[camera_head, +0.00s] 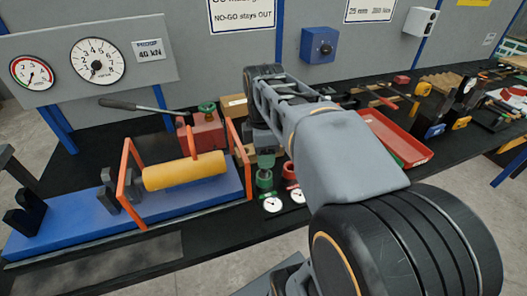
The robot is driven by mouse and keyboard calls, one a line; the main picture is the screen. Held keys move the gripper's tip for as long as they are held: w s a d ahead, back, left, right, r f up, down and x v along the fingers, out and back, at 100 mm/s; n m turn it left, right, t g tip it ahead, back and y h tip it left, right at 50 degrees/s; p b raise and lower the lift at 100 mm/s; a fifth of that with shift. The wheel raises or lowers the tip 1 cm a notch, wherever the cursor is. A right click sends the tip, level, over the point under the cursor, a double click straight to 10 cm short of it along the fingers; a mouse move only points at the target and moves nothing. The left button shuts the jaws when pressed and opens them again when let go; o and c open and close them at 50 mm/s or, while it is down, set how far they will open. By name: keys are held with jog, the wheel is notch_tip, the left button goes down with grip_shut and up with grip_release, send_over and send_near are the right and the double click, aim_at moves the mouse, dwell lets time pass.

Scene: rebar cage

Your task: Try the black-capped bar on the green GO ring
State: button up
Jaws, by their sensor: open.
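The green GO ring (264,180) stands on the black bench just below the end of my arm, with a round white dial or tag in front of it. A red ring-shaped piece (290,172) stands to its right with a similar white disc. I cannot make out the black-capped bar; my arm covers part of the bench.
A blue test bed (75,226) with an orange frame and yellow cylinder (185,171) lies to the left. A red pump block (205,132) stands behind. A red tray (418,155) lies right of my arm, with black blocks and tools beyond.

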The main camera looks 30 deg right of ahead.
notch_tip(320, 180, up, 14)
jog(key=p, duration=0.2)
dwell(0.4)
jog(key=shift+f, duration=0.15)
dwell(0.8)
